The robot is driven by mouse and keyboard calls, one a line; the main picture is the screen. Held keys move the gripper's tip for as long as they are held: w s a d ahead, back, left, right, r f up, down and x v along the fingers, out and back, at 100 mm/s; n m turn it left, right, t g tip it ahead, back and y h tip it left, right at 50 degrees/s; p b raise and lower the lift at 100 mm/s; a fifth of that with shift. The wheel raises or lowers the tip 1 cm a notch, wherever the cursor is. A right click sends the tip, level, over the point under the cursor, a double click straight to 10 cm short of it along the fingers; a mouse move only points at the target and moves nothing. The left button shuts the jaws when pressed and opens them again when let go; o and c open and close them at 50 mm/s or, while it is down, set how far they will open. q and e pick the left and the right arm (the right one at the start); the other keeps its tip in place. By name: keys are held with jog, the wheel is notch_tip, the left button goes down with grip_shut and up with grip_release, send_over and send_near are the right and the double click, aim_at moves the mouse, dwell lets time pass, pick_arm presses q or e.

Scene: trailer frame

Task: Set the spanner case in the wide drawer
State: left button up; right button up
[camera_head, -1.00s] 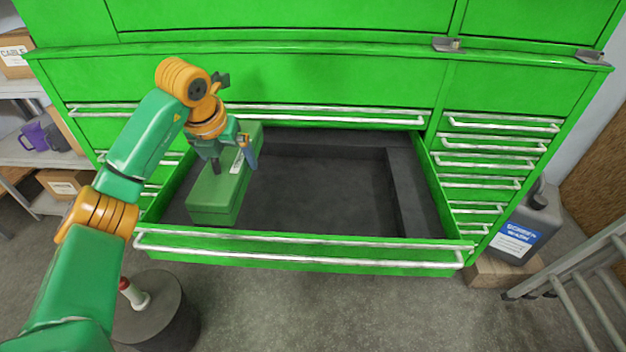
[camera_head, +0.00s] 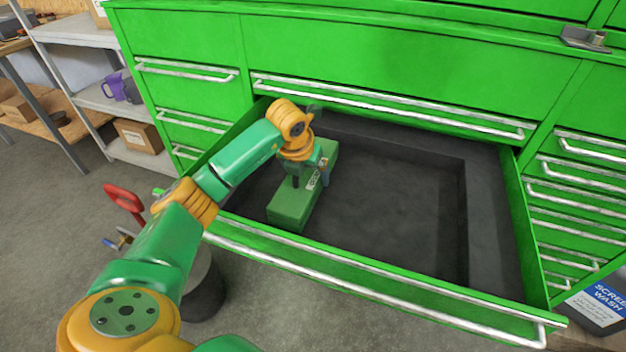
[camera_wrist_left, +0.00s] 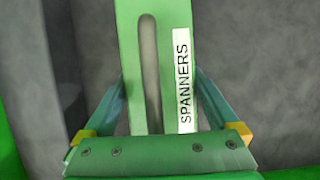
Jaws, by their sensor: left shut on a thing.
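The spanner case (camera_head: 292,205) is a long green box with a white label, inside the left part of the open wide drawer (camera_head: 400,293). My left gripper (camera_head: 311,178) is shut on the case from above, with a finger on either side of it. In the left wrist view the case (camera_wrist_left: 157,60) lies between the fingers and its label reads SPANNERS. I cannot tell whether the case rests on the drawer floor or is held just above it. My right gripper is not in view.
The drawer's dark floor (camera_head: 400,205) is bare to the right of the case, with a raised ledge (camera_head: 484,220) along its right side. A screen wash jug (camera_head: 603,303) stands at the lower right. A shelf unit (camera_head: 95,100) stands at the left.

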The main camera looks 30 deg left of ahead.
pick_arm(q)
jog(key=shift+f, duration=0.6)
jog(key=o, duration=1.6)
jog(key=shift+c, duration=0.2)
jog(key=v, duration=1.2)
